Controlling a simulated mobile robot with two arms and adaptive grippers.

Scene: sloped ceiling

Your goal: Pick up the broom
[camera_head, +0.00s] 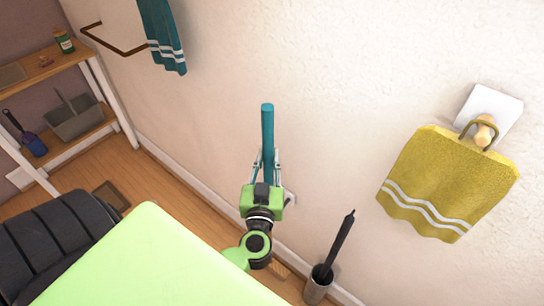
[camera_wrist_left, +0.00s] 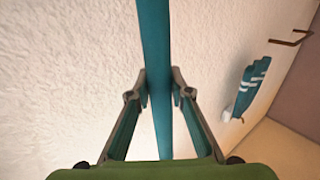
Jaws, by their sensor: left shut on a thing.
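The broom (camera_head: 267,135) shows as a teal handle standing roughly upright close to the white wall. Its lower part and its head are hidden behind my left gripper and arm. My left gripper (camera_head: 264,168) is at the handle, below its top end, with a finger on each side. In the left wrist view, the teal handle (camera_wrist_left: 155,45) runs down between the fingertips of my left gripper (camera_wrist_left: 159,88), which are shut on it. My right gripper is not in view.
A grey holder with a black-handled brush (camera_head: 318,285) stands on the floor by the wall. A yellow towel (camera_head: 445,185) hangs at right, a teal towel (camera_head: 162,35) at upper left. A wooden shelf (camera_head: 45,68) stands at left. Some wooden floor (camera_head: 165,185) is clear.

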